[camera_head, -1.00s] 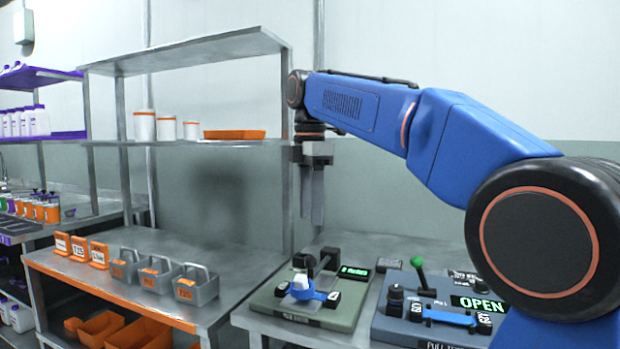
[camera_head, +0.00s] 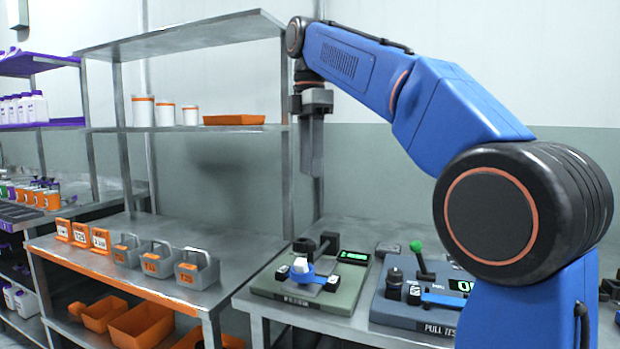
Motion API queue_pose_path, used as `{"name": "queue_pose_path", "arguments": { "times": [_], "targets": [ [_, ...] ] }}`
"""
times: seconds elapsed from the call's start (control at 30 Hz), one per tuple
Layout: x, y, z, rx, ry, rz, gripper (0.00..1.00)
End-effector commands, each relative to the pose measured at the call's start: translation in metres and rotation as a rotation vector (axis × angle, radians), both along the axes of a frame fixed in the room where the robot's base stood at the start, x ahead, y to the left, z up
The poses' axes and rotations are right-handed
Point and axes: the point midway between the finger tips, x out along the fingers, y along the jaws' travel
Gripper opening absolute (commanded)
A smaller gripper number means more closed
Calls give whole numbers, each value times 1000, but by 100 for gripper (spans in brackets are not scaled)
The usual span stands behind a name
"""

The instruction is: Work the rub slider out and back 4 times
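The rub tester (camera_head: 338,297) is a green-grey base on the table in the lower middle of the view. The white block appears to be the rub slider, but I cannot read the label on the base. My gripper (camera_head: 312,173) hangs fingers down, well above the tester and apart from it.
The pull tester (camera_head: 400,315) with a green-knobbed lever (camera_head: 416,246) stands right of the rub tester, partly behind my arm. A metal shelf unit (camera_head: 190,130) with grey caddies (camera_head: 195,268) stands to the left. The air between gripper and tester is clear.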

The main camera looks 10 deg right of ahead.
Motion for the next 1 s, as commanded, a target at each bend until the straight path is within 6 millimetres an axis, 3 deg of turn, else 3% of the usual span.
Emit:
{"name": "queue_pose_path", "arguments": {
  "times": [0.17,0.8,1.0],
  "targets": [
    [1,0,0,0,0,-189,40],
    [5,-2,-1,1,1,-1320,40],
    [6,-2,-1,1,2,-1512,40]
  ]
}}
